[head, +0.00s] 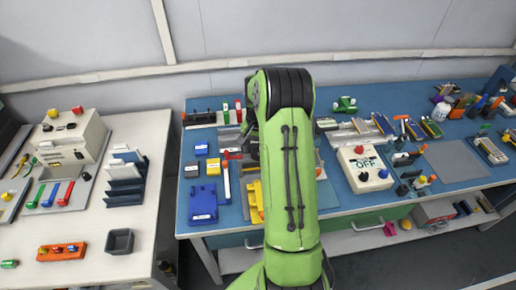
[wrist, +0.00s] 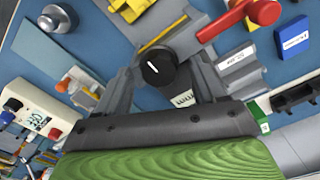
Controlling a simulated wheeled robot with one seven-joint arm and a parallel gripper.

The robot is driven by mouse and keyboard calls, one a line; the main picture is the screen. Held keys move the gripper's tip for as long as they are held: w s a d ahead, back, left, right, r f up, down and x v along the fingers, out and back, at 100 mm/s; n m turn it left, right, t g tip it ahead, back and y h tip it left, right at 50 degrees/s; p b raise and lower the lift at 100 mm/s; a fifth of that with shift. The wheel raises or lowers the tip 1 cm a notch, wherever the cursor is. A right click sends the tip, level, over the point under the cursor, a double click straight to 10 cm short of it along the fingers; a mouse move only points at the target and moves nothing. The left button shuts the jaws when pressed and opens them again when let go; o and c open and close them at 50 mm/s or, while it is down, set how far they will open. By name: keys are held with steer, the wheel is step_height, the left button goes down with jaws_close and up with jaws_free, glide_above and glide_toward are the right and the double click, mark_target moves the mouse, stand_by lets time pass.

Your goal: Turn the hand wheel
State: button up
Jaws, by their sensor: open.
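In the wrist view a round black knob with a white line (wrist: 158,67) sits on a grey fixture (wrist: 178,40); it looks like the hand wheel, though I cannot be sure. My gripper (wrist: 162,72) is open, with one grey finger on each side of the knob. I cannot tell whether the fingers touch it. A pale tag with dark lettering (wrist: 186,100) shows just below the knob. In the head view my green arm hides the knob and most of the gripper.
A red lever (wrist: 238,20) lies close to the right finger. A blue box (wrist: 293,38) and a metal cylinder (wrist: 57,18) stand nearby. In the head view, blue boxes (head: 203,203), a yellow part (head: 256,200) and a white control box (head: 364,170) share the blue bench.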

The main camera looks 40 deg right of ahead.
steer(key=c, duration=1.1)
steer(key=shift+o, duration=0.2)
